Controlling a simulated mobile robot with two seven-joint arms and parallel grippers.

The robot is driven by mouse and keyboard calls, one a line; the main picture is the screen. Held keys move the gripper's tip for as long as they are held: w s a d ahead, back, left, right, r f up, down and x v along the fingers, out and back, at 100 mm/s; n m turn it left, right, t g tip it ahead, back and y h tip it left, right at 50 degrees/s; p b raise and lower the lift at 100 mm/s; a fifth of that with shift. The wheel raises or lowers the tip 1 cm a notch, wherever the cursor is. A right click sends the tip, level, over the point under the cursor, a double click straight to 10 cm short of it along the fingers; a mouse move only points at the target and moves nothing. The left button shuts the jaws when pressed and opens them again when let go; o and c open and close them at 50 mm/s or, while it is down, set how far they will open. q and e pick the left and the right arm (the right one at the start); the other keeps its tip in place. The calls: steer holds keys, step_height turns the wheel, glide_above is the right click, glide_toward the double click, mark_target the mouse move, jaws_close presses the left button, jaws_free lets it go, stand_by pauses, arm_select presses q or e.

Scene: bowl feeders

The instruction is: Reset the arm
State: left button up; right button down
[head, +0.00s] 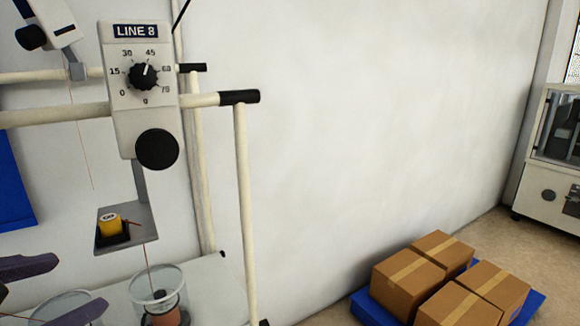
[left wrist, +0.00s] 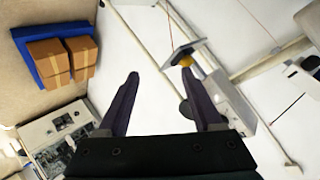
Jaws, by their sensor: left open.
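My left gripper (head: 55,288) comes in at the lower left of the head view, with its two dark fingers apart and nothing between them. In the left wrist view the same gripper (left wrist: 160,76) is open and empty, with pale wall behind the gap. It is in front of and to the left of the LINE 8 feeder unit (head: 125,105), whose dial knob points near 45. My right gripper is not in view.
A small tray (head: 142,225) with a yellow-topped part (head: 109,222) hangs below the feeder. A clear bowl (head: 172,278) stands under it. Cream rails (head: 243,180) frame the stand. Boxes (head: 410,280) lie on a blue pallet (head: 362,306) to the right.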

arm_select(q)
steer(key=s+d+f+n+g+h, duration=0.1)
steer(key=s+f+n+g, duration=0.3)
steer(key=s, duration=0.5)
steer(key=s+d+f+n+g, duration=0.1)
steer(key=s+f+g, duration=0.45)
steer(key=s, duration=0.25)
step_height(320, 180, up, 13)
steer(key=t+p, duration=0.1)
steer(key=p, duration=1.2)
steer(key=shift+w+r+p, duration=0.2)
steer(key=shift+w+p, duration=0.1)
steer(key=shift+p, duration=0.1)
